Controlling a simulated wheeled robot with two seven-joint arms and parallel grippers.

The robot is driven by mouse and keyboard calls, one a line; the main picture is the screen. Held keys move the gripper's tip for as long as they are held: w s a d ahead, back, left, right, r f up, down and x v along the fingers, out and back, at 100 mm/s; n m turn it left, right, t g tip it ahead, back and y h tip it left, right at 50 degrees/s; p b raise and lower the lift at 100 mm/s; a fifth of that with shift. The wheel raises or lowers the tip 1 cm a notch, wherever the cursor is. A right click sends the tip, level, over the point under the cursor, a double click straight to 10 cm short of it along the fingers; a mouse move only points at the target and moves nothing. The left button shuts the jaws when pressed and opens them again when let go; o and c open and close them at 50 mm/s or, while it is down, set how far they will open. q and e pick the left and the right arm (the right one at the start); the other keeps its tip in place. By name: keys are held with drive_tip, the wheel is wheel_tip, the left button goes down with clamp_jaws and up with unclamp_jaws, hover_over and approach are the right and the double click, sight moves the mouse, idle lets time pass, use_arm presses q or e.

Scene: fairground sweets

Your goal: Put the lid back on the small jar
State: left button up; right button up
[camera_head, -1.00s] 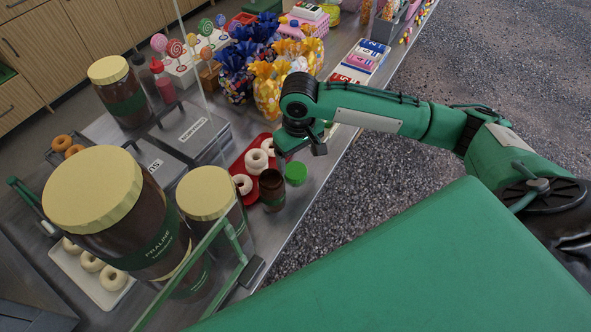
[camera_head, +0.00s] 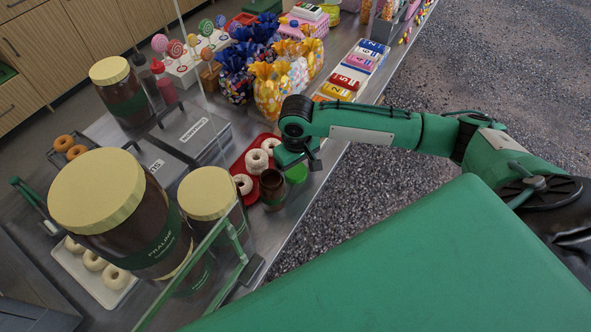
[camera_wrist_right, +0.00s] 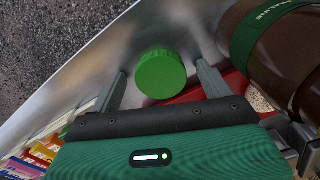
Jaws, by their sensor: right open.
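The small jar (camera_head: 272,188) is brown with a green band and stands upright and open by the red tray. Its green lid (camera_head: 296,173) lies just right of it, near the counter's edge. My right gripper (camera_head: 299,163) is open above the lid and partly covers it in the head view. In the right wrist view the round green lid (camera_wrist_right: 160,74) shows between and beyond the two spread fingers, with nothing held. A brown jar with a green band, seemingly the small one (camera_wrist_right: 284,45), fills the upper right there. My left gripper is not in view.
A red tray (camera_head: 238,168) with white donuts lies behind the small jar. Large cream-lidded jars (camera_head: 125,205) and a glass guard stand to the left. Wrapped sweet bags (camera_head: 268,92) and bright boxes (camera_head: 358,62) stand beyond. Open floor (camera_head: 450,80) lies right of the counter.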

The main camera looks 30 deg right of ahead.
sight(297, 171)
drive_tip(key=shift+c, duration=0.4)
drive_tip(key=c, duration=1)
drive_tip(key=shift+o, duration=0.2)
drive_tip(key=shift+r, duration=0.1)
wheel_tip(297, 171, up, 20)
drive_tip(key=shift+f+b, duration=0.1)
drive_tip(key=shift+b, duration=0.3)
